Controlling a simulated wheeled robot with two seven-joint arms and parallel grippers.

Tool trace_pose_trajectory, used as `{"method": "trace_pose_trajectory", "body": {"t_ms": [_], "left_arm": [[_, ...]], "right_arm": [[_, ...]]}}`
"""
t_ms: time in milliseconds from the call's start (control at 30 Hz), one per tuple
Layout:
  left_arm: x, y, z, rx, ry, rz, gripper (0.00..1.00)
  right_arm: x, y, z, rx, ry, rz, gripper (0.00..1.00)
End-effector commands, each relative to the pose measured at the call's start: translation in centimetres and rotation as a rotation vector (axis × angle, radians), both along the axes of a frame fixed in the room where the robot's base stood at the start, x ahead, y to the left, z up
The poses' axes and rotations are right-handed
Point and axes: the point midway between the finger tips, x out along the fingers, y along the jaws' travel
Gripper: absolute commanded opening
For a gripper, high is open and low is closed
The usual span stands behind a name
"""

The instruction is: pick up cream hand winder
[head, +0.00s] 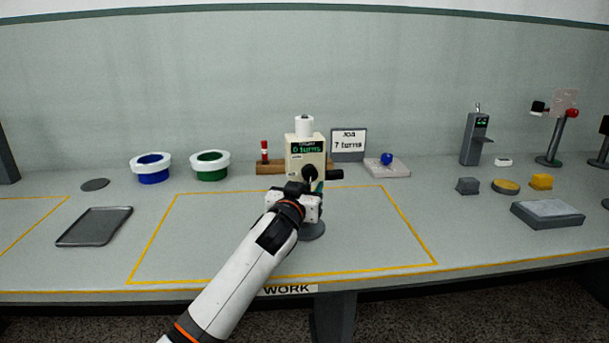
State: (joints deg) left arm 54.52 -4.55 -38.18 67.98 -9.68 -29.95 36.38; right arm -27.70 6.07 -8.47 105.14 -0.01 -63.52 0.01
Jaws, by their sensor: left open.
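The cream hand winder (306,150) stands upright at the back of the yellow-outlined work area, with a white spool (304,124) on top. Its green display reads "0 turns". A dark crank handle (333,174) sticks out at its lower right. My left gripper (310,188) is open in front of the winder's lower body and hides part of it. I cannot tell whether the fingers touch the winder. A round grey base (312,231) shows below the gripper. My right gripper is not in view.
A "7 turns" sign (348,142), a pad with a blue knob (387,166) and a wooden block with a red spool (265,153) stand near the winder. Blue (152,170) and green (210,167) bowls and a grey tray (95,226) are left. The work area's right side is clear.

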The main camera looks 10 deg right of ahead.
Motion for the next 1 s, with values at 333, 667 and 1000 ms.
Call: {"method": "trace_pose_trajectory", "body": {"t_ms": [333, 667, 1000], "left_arm": [[0.0, 0.0, 0.0, 0.0, 0.001, 0.001, 0.01], [0.0, 0.0, 0.3, -0.001, -0.005, -0.001, 0.0], [-0.1, 0.0, 5.3, -0.003, -0.008, -0.001, 0.0]], "right_arm": [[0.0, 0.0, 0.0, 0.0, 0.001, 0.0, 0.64], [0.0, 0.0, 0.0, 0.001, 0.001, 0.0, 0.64], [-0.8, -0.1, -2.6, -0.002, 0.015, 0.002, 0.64]]}}
